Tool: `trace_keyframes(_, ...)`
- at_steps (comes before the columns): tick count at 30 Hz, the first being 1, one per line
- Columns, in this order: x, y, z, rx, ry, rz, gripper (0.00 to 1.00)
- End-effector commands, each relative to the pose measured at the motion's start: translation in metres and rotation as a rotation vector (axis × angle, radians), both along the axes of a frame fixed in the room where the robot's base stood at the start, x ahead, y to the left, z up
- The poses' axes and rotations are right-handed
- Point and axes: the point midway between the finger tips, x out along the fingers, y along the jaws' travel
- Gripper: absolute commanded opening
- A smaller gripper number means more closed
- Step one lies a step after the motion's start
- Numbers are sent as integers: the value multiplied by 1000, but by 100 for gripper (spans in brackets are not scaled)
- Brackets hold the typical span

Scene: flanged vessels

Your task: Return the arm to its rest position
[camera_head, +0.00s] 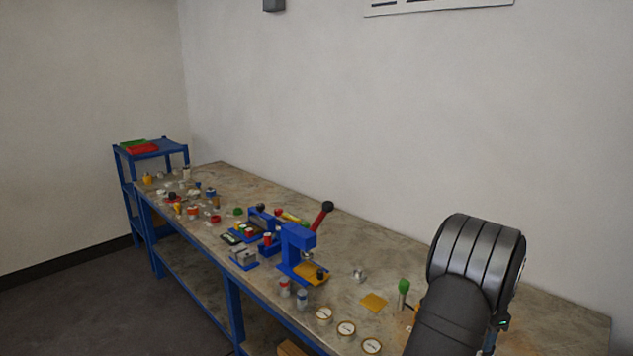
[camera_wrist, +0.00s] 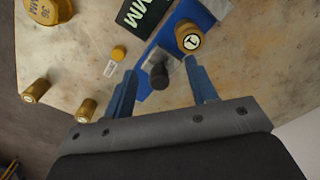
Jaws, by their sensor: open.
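In the wrist view my gripper (camera_wrist: 161,78) shows two blue fingers spread apart, with nothing clamped between them. A dark round knob (camera_wrist: 159,75) on a small grey block shows in the gap between the fingers. A brass vessel (camera_wrist: 188,38) with a marked round cap stands just past the right finger. How far the fingers are above these things is hard to tell. In the head view my arm is at the right over the bench, and its gripper is hidden.
The long bench (camera_head: 400,245) runs along the wall. A blue lever press (camera_head: 297,245), several round-lidded containers (camera_head: 346,329) and a green-topped item (camera_head: 403,287) stand on it. A blue shelf (camera_head: 157,152) is at the far left. More brass vessels (camera_wrist: 36,90) lie left of my fingers.

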Motion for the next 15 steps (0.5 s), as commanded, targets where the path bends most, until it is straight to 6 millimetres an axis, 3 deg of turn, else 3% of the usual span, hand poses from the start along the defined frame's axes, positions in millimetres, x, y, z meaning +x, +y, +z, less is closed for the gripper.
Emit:
trace_keyframes(12, -69, -29, 45, -2, -1, -3, 52)
trace_keyframes(15, -56, -7, 41, 2, 1, 5, 52)
